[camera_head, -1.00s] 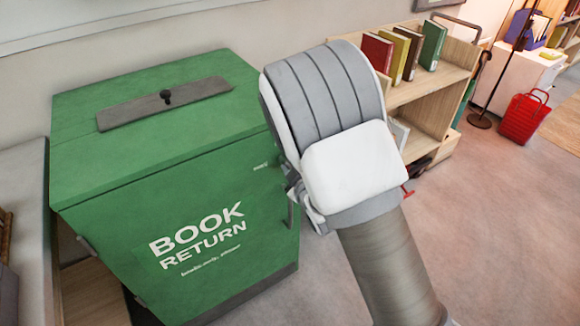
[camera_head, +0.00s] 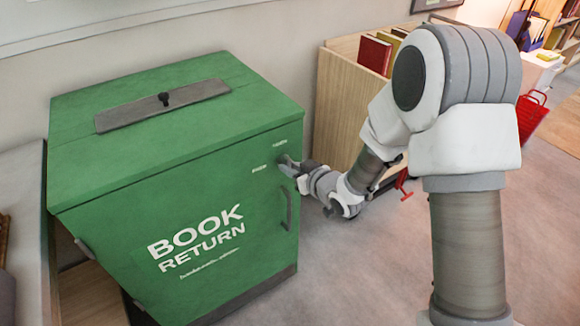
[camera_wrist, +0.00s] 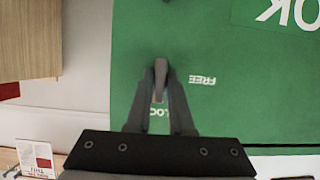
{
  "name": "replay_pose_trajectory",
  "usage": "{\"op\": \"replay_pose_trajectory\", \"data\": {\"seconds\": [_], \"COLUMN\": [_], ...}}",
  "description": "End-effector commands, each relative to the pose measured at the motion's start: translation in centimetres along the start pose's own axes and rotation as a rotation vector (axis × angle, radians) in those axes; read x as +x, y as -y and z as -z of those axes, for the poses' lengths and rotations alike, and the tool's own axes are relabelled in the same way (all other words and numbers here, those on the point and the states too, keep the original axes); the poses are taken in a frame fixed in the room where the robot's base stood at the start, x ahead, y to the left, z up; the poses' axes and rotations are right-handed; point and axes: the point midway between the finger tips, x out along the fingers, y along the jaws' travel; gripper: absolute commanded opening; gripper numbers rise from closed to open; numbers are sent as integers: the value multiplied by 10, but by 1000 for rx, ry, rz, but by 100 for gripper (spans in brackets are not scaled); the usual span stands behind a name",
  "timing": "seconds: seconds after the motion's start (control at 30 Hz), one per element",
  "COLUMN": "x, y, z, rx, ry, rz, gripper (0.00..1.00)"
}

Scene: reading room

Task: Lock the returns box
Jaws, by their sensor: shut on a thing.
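The green returns box (camera_head: 150,200), marked BOOK RETURN, stands at the left in the head view. My gripper (camera_head: 287,166) is at the upper right of its front, above the dark door handle (camera_head: 285,208). In the wrist view my gripper (camera_wrist: 160,72) is shut on a small grey turn lever (camera_wrist: 158,88). The lever lies along the picture's up-down direction between the fingers. The FREE label (camera_wrist: 203,80) is upside down to its right. A label reading LOC (camera_wrist: 158,113) is below it, partly hidden by a finger. The lever is too small to make out in the head view.
A wooden bookshelf (camera_head: 345,110) with upright books stands just right of the box, near my forearm. A grey bench (camera_head: 22,190) is left of the box. The floor in front is open.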

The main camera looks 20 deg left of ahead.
Motion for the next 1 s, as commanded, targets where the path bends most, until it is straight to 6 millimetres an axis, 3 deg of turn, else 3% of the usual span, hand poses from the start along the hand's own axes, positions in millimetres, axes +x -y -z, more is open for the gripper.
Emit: {"op": "replay_pose_trajectory", "data": {"seconds": [0.5,0.53,0.67,1.0], "x": [0,0,0,-2], "y": [0,0,0,0], "z": [0,0,0,0], "rx": [17,17,16,16], "ry": [0,0,0,1], "rz": [6,6,6,6], "gripper": [0,25,49,50]}}
